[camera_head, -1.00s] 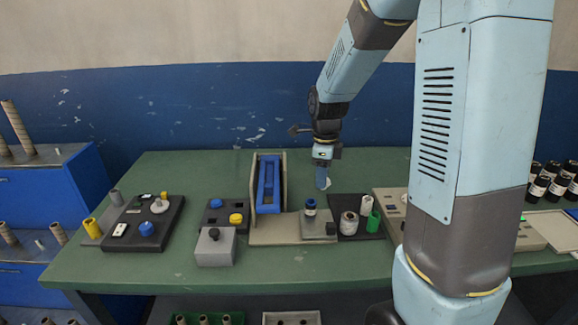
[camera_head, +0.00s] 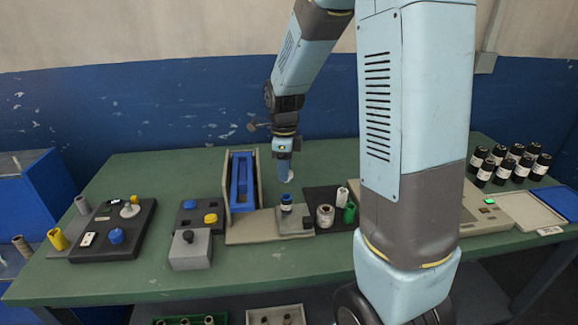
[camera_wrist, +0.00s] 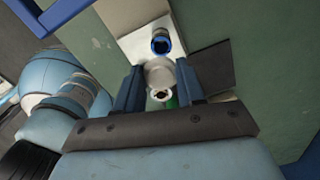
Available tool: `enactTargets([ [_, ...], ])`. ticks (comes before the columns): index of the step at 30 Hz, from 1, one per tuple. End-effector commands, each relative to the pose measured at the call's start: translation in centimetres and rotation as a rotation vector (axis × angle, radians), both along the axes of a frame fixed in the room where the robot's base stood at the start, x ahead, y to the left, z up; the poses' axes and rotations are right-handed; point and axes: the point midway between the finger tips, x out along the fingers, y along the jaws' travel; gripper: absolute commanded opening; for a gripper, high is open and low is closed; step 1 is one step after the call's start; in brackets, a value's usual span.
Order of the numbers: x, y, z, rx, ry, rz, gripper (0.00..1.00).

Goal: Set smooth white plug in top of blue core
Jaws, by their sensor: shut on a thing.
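My gripper (camera_head: 285,168) hangs above the bench, fingers down, a little above and behind the blue core in the head view. In the wrist view my gripper (camera_wrist: 159,82) is shut on the smooth white plug (camera_wrist: 158,71), a round pale piece between the fingertips. The plug (camera_head: 290,176) shows as a small white tip in the head view. The blue core (camera_head: 286,203) stands upright on a grey plate. In the wrist view the blue core (camera_wrist: 161,42) shows its dark open top just beyond the plug, apart from it.
A tall blue frame (camera_head: 243,182) stands left of the core. A dark tray right of it carries a pale roll (camera_head: 325,216), a white one and a green one (camera_head: 349,213). A grey box with a black knob (camera_head: 189,250) stands at the front left.

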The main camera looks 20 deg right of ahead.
Motion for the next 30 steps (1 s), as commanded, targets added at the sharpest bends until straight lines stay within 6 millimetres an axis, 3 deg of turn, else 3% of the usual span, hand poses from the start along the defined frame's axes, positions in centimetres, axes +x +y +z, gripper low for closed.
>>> enactTargets([
  [15,0.0,0.0,-4.0,0.000,0.001,0.000,0.11],
  [30,0.0,-0.1,-4.5,0.000,0.000,-0.003,0.11],
])
